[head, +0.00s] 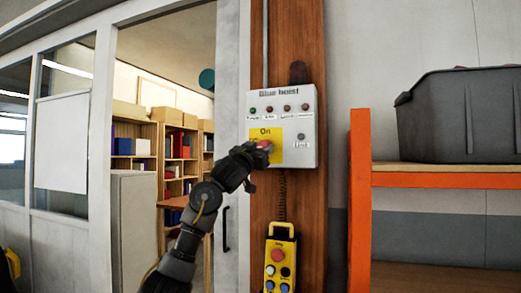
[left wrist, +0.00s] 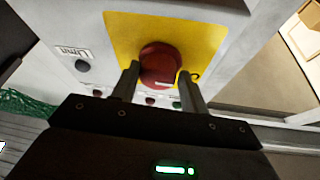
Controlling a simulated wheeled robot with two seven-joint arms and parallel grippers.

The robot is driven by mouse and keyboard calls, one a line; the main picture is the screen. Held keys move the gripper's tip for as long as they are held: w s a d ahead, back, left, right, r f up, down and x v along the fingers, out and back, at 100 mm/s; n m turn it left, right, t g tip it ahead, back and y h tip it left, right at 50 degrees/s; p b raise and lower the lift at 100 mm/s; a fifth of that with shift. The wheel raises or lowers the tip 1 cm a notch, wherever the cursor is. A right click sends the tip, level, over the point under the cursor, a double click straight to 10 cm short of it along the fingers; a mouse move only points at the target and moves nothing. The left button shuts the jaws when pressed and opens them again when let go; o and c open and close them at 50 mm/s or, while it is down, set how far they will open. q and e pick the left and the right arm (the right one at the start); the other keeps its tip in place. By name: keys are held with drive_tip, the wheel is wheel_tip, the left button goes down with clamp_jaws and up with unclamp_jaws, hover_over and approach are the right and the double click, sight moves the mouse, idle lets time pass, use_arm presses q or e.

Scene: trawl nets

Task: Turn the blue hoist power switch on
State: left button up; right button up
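The blue hoist power switch is a round red knob (head: 265,146) on a yellow plate (head: 275,133) marked "On" at its top. It sits on a grey box (head: 309,127) labelled "Blue hoist". My left gripper (head: 246,158) is at the knob and hides part of it and of the plate. In the left wrist view the fingers of my left gripper (left wrist: 160,82) lie on either side of the red knob (left wrist: 158,62), close against it. A small white mark shows on the knob's lower edge there. My right gripper is not in view.
A row of small lamps (head: 287,107) and a dark "Limit" button (head: 301,137) are on the box. A yellow pendant control (head: 281,258) hangs below on a coiled cord. An orange shelf (head: 360,200) with a dark crate (head: 462,115) stands at the right. A doorway is at the left.

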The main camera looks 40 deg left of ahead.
use_arm(q)
drive_tip(key=shift+s+d, duration=0.1)
drive_tip(key=shift+d, duration=0.05)
drive_tip(key=c, duration=0.3)
drive_tip(key=shift+r, duration=0.15)
